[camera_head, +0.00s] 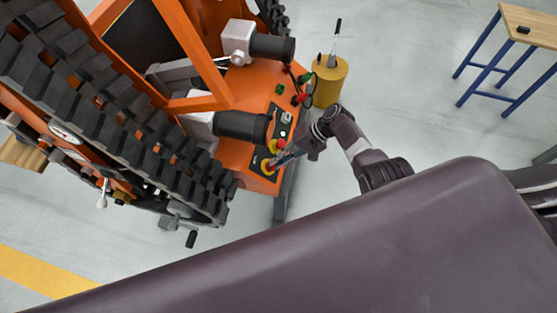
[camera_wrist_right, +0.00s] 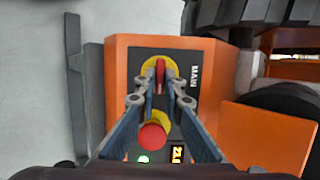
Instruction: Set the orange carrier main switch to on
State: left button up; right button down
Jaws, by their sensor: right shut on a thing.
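The orange carrier (camera_head: 238,95) stands on black tracks in the head view, with a control panel at its near right end. The main switch (camera_wrist_right: 160,72) is a red handle on a yellow round plate, beside the label MAIN in the right wrist view. My right gripper (camera_wrist_right: 161,90) is shut on the red handle, a finger on each side. In the head view the right gripper (camera_head: 272,163) reaches the panel from the right, and the handle is mostly hidden there. The handle lies along the fingers in the wrist view. My left gripper is not in view.
A red button (camera_wrist_right: 152,137) on a yellow base sits near the switch, between the fingers in the wrist view. A green light (camera_wrist_right: 143,158) and a lit display (camera_wrist_right: 178,153) are close by. A yellow drum (camera_head: 329,82) stands beside the carrier. A blue-legged table (camera_head: 528,22) is at far right.

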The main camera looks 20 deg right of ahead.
jog(key=c, duration=2)
grip_release()
jog(key=shift+c, duration=0.2)
jog(key=v, duration=1.2)
jog(key=shift+f, duration=0.1)
